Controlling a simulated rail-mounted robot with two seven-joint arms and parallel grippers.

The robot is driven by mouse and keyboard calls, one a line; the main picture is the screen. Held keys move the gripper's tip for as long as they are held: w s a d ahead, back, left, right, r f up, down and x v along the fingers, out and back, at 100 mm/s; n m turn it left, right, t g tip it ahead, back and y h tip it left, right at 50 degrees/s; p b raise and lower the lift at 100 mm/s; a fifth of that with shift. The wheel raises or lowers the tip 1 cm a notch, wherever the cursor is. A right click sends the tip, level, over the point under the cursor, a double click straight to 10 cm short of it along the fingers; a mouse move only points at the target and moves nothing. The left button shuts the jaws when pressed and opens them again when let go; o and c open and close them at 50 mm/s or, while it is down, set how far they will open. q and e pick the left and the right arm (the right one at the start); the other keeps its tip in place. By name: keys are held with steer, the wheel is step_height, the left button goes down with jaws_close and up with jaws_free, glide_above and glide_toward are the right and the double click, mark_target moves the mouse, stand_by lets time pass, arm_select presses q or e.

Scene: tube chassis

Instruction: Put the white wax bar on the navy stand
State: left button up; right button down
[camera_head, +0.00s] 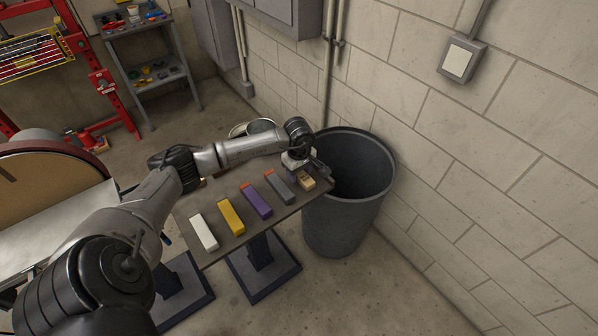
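A white bar (204,233), apparently the wax bar, lies at the near left end of a narrow dark board (216,252). Two dark pedestals with square bases stand below the board; the right base (262,279) looks navy, and I cannot tell for sure which thing is the navy stand. My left gripper (311,168) is at the far right end of the board, well away from the white bar, close to a small tan block (306,181). Its fingers are too small and partly hidden to tell their opening. My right gripper is not in view.
A yellow bar (231,218), a purple bar (257,202) and a grey bar (280,188) lie in a row on the board. A large grey bin (345,215) stands against the block wall at right. A disc sander (45,195) is at left. Floor in front is clear.

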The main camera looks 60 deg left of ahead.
arm_select(q)
steer(key=shift+o, duration=0.9)
